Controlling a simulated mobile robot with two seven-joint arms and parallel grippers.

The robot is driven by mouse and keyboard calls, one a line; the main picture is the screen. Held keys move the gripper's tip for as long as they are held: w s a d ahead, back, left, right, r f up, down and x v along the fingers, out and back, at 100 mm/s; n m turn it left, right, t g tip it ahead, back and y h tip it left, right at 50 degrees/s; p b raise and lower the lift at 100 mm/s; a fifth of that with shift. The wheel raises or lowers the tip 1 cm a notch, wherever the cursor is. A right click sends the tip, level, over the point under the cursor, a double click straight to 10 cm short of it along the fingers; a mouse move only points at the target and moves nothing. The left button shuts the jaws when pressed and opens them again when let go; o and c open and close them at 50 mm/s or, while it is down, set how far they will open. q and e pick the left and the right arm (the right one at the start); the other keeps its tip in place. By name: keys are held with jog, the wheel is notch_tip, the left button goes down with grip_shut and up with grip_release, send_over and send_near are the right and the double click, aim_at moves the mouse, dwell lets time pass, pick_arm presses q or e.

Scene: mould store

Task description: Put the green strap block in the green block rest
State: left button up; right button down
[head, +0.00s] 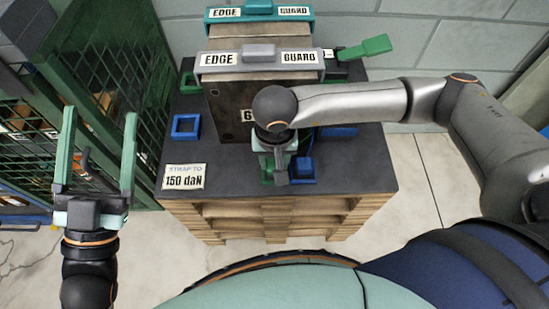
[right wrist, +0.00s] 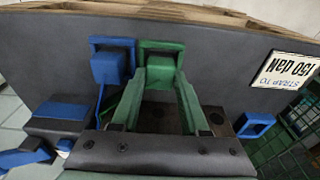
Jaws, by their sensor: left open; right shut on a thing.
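My right gripper (head: 274,176) is shut on the green strap block (right wrist: 160,68) at the front edge of the dark pallet top. In the right wrist view its fingers (right wrist: 160,80) lie on either side of the block. The block overlaps the square green block rest (right wrist: 160,44), whose frame shows around its far side. I cannot tell whether the block is fully seated or just above the rest. In the head view my gripper mostly hides the block, and a bit of green (head: 266,172) shows beside it. My left gripper (head: 99,115) is open and empty, left of the pallet.
A blue block (head: 304,166) sits at a blue rest right beside the green one. An empty blue frame (head: 186,126) and a label (head: 184,177) lie left. The mould with its grey edge guard (head: 260,60) stands behind. A green lever (head: 365,48) sticks out at the back right.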

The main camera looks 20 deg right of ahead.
jog(key=shift+c, duration=1.7)
grip_release()
jog(key=shift+r, duration=0.45)
pick_arm(q)
notch_tip(320, 180, down, 14)
jog(key=w+a+n+g+y+p, duration=0.1)
jog(key=w+n+g+y+p, duration=0.1)
jog(key=n+g+y, duration=0.2)
jog(key=shift+w+r+g+y, duration=0.25)
jog(key=shift+w+g+y, duration=0.15)
jog(key=shift+y, duration=0.3)
pick_arm(e)
notch_tip(320, 180, up, 12)
jog(key=s, duration=0.1)
jog(key=shift+s+a+f, duration=0.2)
jog(key=shift+s, duration=0.05)
pick_arm(q)
jog(key=shift+s, duration=0.1)
